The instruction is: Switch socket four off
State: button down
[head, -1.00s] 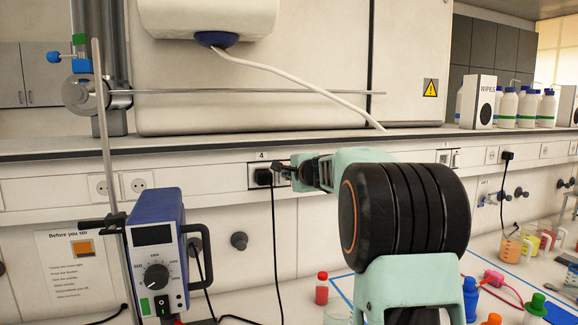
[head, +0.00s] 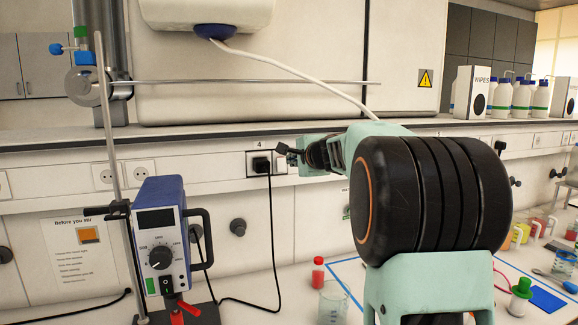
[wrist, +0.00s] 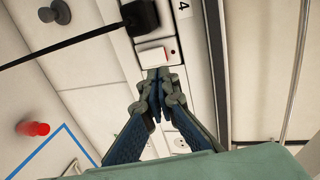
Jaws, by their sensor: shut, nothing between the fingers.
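Socket four (head: 250,157) is in the wall rail, with a "4" above it and a black plug (head: 261,165) in it. Its white rocker switch (head: 281,167) sits just right of the plug. The switch (wrist: 151,57) also shows in the wrist view, with a small red mark at one edge, beside the plug (wrist: 140,17). My gripper (head: 282,149) is shut and empty, its tips close to the switch. In the wrist view the fingertips (wrist: 159,73) lie together at the switch's near edge. I cannot tell whether they touch it.
A black cable (head: 272,230) hangs from the plug to the bench. A blue stirrer (head: 160,225) with a rod stands left. A red-capped vial (head: 318,272) and a glass beaker (head: 333,303) stand below my arm. A shelf edge (head: 200,135) runs above the rail.

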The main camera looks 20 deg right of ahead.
jog(key=r+v, duration=0.1)
jog(key=v, duration=0.5)
jog(key=shift+w, duration=0.1)
dwell(0.3)
